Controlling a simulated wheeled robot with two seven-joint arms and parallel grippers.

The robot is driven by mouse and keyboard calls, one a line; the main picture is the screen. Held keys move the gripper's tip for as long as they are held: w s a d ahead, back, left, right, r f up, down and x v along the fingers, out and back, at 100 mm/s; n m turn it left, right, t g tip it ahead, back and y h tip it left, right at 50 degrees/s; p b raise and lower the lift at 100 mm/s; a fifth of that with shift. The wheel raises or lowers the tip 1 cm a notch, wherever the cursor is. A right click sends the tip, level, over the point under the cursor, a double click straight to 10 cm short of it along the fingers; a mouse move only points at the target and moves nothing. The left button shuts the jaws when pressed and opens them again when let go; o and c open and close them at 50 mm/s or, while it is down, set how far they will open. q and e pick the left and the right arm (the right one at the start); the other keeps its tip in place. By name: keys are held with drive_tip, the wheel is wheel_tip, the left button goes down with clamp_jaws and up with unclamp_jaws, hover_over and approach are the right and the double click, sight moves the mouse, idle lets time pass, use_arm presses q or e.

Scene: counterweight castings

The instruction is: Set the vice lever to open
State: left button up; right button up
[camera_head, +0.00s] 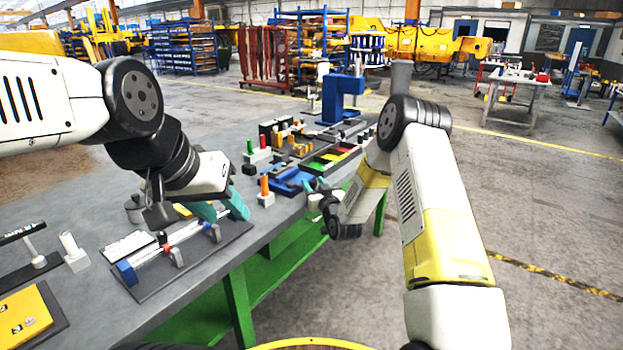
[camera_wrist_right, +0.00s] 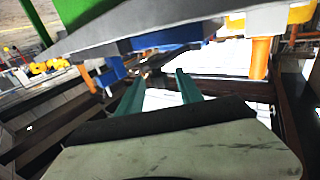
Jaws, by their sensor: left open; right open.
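A vice-like fixture with blue end blocks and silver rods (camera_head: 190,240) lies on a dark base plate (camera_head: 158,290) on the near part of the bench. I cannot clearly tell which part of it is the lever; a small upright piece with a red part stands near its middle. My left gripper (camera_head: 222,208) is open, its teal fingers just above and behind the fixture's right end; contact cannot be told. My right gripper (camera_head: 316,187) is open at the bench's front edge, beside a blue tray (camera_head: 291,181). Its two spread teal fingers show empty in the right wrist view (camera_wrist_right: 158,88).
At the left, a black-topped T-shaped handle (camera_head: 22,234) stands on a dark base near a yellow panel (camera_head: 25,318). Orange-topped pieces (camera_head: 265,190), colored bins (camera_head: 330,160) and a blue press (camera_head: 341,92) occupy the bench further back. Open floor lies to the right.

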drive_tip(key=shift+x, duration=2)
clamp_jaws()
